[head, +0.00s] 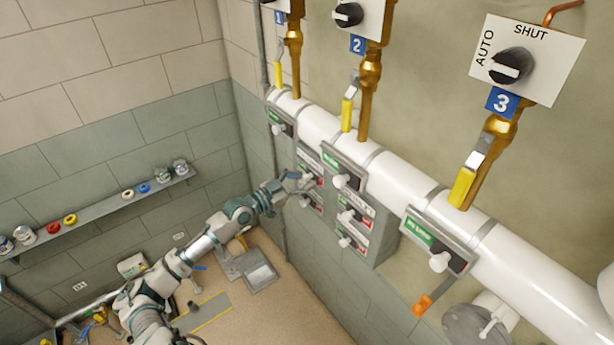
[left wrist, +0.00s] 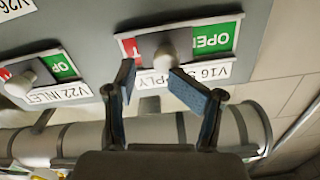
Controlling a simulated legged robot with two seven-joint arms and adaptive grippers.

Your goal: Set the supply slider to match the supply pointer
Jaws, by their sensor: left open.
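The supply slider is labelled "V16 SUPPLY" in the left wrist view, with a red field at left and a green "OPEN" field at right. Its pale knob (left wrist: 168,58) stands around the middle of the plate, partly covering the fields. My left gripper (left wrist: 158,84) is open, its two blue-padded fingers spread below and to either side of the knob; I cannot tell whether they touch it. In the head view my left gripper (head: 302,182) is at the slider panels on the wall, hiding part of one. I cannot make out a supply pointer. My right gripper is not in view.
The V22 INLET slider (left wrist: 30,80) is close beside it. In the head view, a white pipe (head: 400,178) with more slider plates runs overhead of the panels. Switch 3 (head: 515,65) and yellow-handled valves are above. A shelf (head: 110,210) lines the left wall.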

